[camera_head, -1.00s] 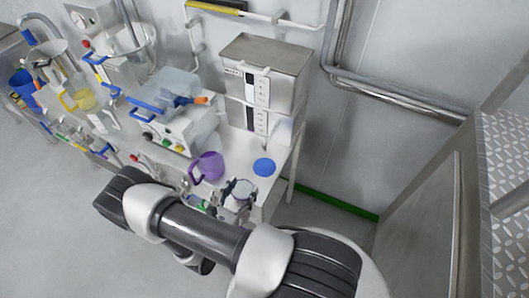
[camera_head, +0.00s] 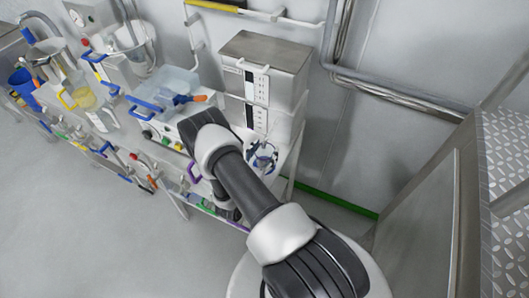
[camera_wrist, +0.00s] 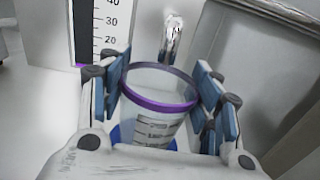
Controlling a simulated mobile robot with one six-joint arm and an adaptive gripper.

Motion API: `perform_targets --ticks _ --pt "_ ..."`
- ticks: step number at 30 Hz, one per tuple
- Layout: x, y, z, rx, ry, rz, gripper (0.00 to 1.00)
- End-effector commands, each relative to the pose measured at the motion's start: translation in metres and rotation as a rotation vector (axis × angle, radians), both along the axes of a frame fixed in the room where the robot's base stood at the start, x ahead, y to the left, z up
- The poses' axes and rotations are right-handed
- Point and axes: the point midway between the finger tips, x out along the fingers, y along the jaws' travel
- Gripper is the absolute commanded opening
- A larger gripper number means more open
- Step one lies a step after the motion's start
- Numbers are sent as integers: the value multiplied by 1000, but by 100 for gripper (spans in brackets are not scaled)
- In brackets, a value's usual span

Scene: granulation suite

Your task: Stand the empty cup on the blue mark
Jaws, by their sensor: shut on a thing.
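A clear cup with a purple rim and printed graduations (camera_wrist: 158,128) is between the blue pads of my gripper (camera_wrist: 160,98) in the wrist view. The gripper is shut on it. The cup looks upright and I see no contents in it. The blue mark (camera_wrist: 127,130) shows behind and below the cup; I cannot tell whether the cup's base touches it. In the head view my gripper (camera_head: 262,158) is over the right end of the bench, where it largely hides the cup and the mark.
A steel-topped cabinet (camera_head: 265,55) with scales on its front stands just behind the gripper. A purple jug (camera_head: 193,172) is mostly hidden by my arm. A clear tub (camera_head: 168,83) and other equipment crowd the bench to the left. The bench ends just right of the gripper.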

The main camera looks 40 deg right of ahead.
Motion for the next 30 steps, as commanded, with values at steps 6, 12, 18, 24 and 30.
perform_targets --ticks 6,12,18,24,30 --pt "0 1 -2 0 2 1 35" --pt "-1 1 -6 1 3 1 61" --pt "-1 2 -5 1 3 1 74" --pt "-1 2 -5 1 3 1 79" --pt "-1 2 -5 1 3 1 79"
